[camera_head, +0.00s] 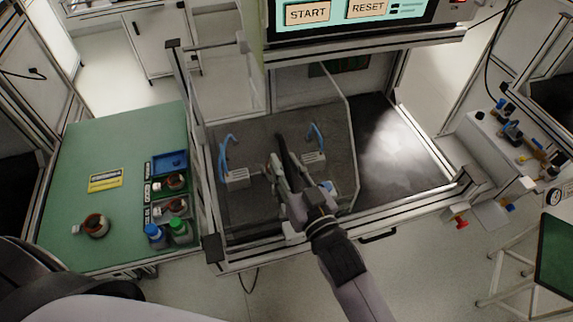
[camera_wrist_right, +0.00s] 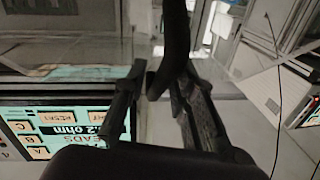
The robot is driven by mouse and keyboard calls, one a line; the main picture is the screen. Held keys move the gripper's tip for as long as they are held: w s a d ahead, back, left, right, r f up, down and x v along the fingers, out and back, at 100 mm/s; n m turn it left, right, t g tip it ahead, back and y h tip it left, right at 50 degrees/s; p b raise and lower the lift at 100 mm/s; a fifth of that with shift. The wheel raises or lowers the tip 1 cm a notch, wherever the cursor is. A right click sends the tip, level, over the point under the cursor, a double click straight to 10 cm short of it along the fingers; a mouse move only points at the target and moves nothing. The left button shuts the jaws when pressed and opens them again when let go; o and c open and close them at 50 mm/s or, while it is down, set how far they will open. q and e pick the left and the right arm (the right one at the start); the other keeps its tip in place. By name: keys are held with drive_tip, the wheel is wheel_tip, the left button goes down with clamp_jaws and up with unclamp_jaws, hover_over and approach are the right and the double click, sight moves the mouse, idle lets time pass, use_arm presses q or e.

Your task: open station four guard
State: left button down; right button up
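The station's clear guard panel (camera_head: 335,110) shows as a thin, pale-edged sheet under the screen, above the dark station bed. A dark curved bar, which looks like the guard's handle (camera_head: 283,150), stands at the fingers of my right gripper (camera_head: 279,172). In the right wrist view the dark handle (camera_wrist_right: 176,40) comes down between the two fingers of the right gripper (camera_wrist_right: 158,78). The fingers stand apart with the bar between them; whether they press on it is unclear. My left gripper is out of view.
Fixtures with blue cables (camera_head: 236,178) stand on the dark bed beside my right gripper. A screen with START and RESET (camera_head: 340,12) hangs above. A green table (camera_head: 120,150) with stators, a blue tray (camera_head: 170,163) and bottles stands left. The bed's right part is clear.

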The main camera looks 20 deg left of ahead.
clamp_jaws()
idle(0.6)
